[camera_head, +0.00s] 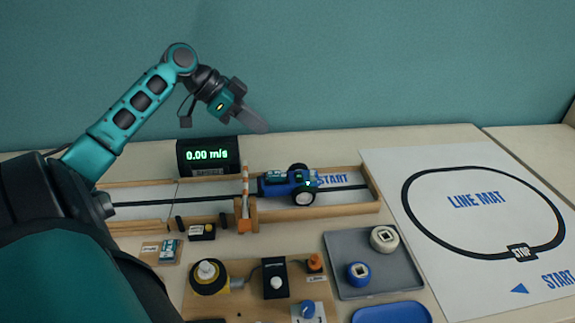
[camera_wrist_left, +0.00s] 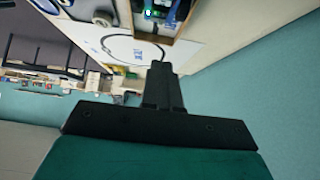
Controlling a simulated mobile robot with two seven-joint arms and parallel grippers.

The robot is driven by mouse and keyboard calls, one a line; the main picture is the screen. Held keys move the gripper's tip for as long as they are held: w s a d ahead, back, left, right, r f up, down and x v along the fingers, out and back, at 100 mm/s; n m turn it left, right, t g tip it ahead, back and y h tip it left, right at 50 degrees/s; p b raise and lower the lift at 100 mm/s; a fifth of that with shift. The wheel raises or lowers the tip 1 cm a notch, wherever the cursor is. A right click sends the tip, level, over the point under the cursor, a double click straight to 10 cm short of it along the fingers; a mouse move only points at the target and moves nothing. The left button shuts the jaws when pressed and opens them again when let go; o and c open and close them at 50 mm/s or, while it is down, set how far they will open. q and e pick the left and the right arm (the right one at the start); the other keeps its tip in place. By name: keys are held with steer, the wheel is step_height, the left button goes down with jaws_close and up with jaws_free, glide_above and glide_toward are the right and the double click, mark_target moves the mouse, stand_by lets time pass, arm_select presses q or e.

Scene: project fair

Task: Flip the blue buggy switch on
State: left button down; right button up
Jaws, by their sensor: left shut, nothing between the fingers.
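The blue buggy (camera_head: 288,182) stands on the wooden track near its START end, in the head view. It has dark wheels and a green part on top; its switch is too small to make out. My left gripper (camera_head: 257,124) is shut and empty. It is raised above and behind the buggy, in front of the teal wall, and touches nothing. In the left wrist view, the shut fingers (camera_wrist_left: 160,72) point toward the track, where part of the buggy (camera_wrist_left: 158,10) shows at the top edge. My right gripper is in neither view.
A display (camera_head: 208,155) reading 0.00 m/s stands behind the track. An orange and wooden gate (camera_head: 246,205) stands left of the buggy. A grey tray (camera_head: 345,287) holds a blue and a white round part. A line mat (camera_head: 480,165) lies at right. Several small devices stand in front.

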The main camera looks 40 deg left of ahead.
arm_select(q)
steer(key=shift+w+a+f, duration=0.15)
steer(key=shift+a+f, duration=0.05)
steer(key=shift+a, duration=0.05)
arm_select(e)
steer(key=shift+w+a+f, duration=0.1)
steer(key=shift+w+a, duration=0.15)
arm_select(q)
steer(key=shift+d, duration=0.1)
steer(key=b, duration=0.1)
glide_toward(301, 172)
steer(key=shift+w+d+r, duration=0.25)
steer(key=shift+w+d, duration=0.35)
steer(key=shift+w+d+r, duration=0.25)
steer(key=shift+w+d, duration=0.3)
steer(key=shift+w, duration=0.05)
steer(key=f, duration=0.3)
steer(key=shift+w+d+f+b, duration=0.15)
steer(key=shift+w+f+b, duration=0.05)
steer(key=shift+f+b, duration=0.15)
steer(key=shift+f, duration=0.45)
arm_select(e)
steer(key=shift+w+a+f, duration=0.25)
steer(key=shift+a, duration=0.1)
arm_select(q)
steer(key=shift+f, duration=0.1)
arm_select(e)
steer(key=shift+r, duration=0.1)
